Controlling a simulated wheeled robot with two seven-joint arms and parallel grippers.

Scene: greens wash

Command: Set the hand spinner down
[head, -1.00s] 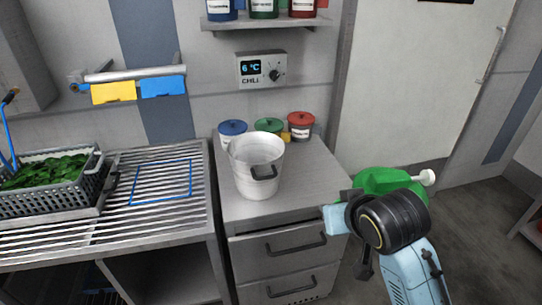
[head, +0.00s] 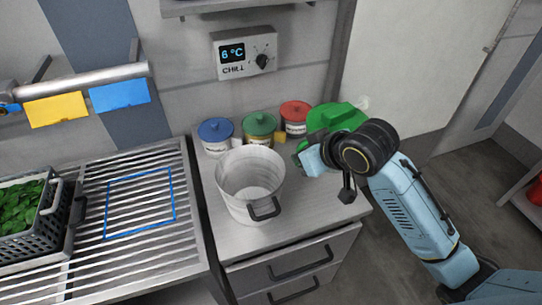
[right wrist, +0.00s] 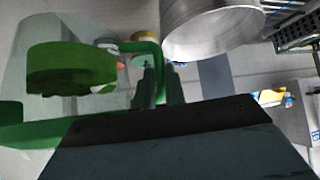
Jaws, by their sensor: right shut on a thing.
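The hand spinner is a green piece (head: 335,117) in the head view, held over the back right of the steel cabinet top. In the right wrist view its green parts (right wrist: 70,68) and a see-through body fill the left side. My right gripper (right wrist: 160,82) is shut on its green handle. In the head view the wrist hides part of the spinner, and I cannot tell whether its underside touches the cabinet top. My left gripper is out of view.
A metal pot (head: 250,185) stands on the cabinet top (head: 310,215), left of my gripper. Blue (head: 216,135), green (head: 259,130) and red (head: 295,117) lidded jars stand behind. A slatted rack (head: 135,235) with a blue outlined square and a basket of greens (head: 28,210) lie left.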

